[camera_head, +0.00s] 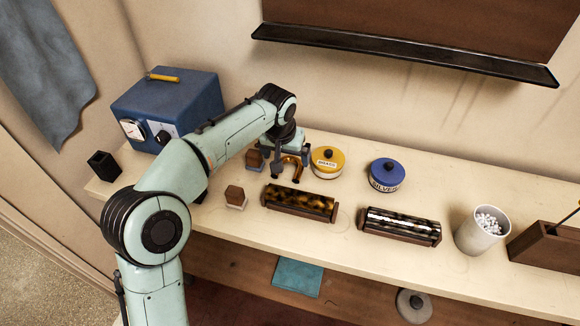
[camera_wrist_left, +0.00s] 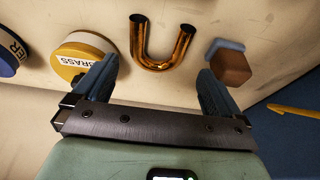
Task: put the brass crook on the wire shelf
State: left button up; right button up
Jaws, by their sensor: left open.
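The brass crook (camera_head: 291,163) is a shiny U-shaped tube lying on the workbench, left of the yellow tin. In the left wrist view the crook (camera_wrist_left: 160,66) lies beyond the fingertips, with its bend toward the gripper. My left gripper (camera_head: 287,162) is just above and around the crook in the head view. In the wrist view its blue fingers (camera_wrist_left: 160,76) are apart, with nothing between them. I cannot make out a wire shelf in either view. My right gripper is not in view.
A yellow BRASS tin (camera_head: 327,165) and a small wooden block on a blue-grey base (camera_wrist_left: 232,68) flank the crook. A dark ledge (camera_head: 400,50) hangs on the wall.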

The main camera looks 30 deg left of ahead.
aim_at(290, 169)
pick_arm(q)
jog(key=b+x, duration=0.1)
jog(key=x, duration=0.4)
jog(key=shift+d, duration=0.15)
jog(key=c, duration=1)
jog(key=shift+o, duration=0.2)
jog(key=shift+r, duration=0.15)
